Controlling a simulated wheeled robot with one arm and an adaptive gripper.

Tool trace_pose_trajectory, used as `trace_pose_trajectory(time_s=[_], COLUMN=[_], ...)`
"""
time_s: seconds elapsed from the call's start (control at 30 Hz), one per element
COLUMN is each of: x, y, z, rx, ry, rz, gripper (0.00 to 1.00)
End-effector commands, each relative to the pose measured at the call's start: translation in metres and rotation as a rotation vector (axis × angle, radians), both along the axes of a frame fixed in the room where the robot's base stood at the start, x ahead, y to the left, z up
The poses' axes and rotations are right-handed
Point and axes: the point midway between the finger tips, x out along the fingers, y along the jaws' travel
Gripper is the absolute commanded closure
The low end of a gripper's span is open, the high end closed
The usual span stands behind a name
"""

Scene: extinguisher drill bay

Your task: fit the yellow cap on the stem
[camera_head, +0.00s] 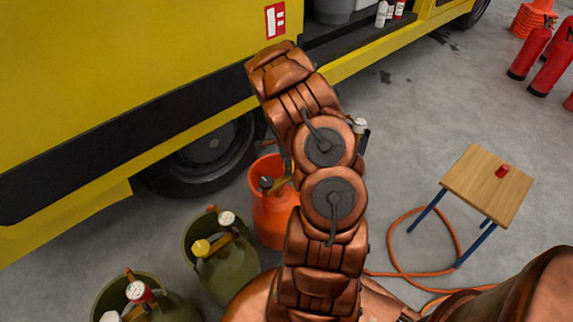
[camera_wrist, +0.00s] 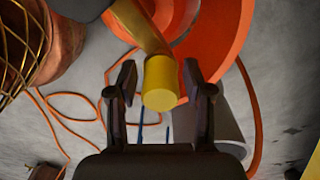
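In the wrist view a yellow cap (camera_wrist: 160,84), seen as a short cylinder, sits at the end of a brass-coloured stem (camera_wrist: 141,26). It lines up with the stem, but I cannot tell how firmly it is seated. My gripper (camera_wrist: 160,80) has one dark finger on each side of the cap, with a narrow gap showing at both sides. An orange cylinder (camera_wrist: 205,50) lies behind the stem. In the head view my arm hides my gripper and this cap. The orange cylinder (camera_head: 272,212) stands partly behind my arm there.
A yellow truck (camera_head: 110,70) stands behind. A small wooden table (camera_head: 488,184) holds a red object (camera_head: 502,171). An orange hose (camera_head: 394,250) lies on the floor.

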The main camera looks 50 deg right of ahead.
Motion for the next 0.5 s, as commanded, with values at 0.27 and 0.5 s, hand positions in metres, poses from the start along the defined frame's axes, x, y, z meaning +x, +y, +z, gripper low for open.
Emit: trace_pose_trajectory(time_s=[0.27,0.5], x=[0.0,0.0002], y=[0.0,-0.0003], z=[0.0,0.0037], rx=[0.0,-0.001], ry=[0.0,-0.001], rz=[0.0,0.0], gripper=[0.38,0.38])
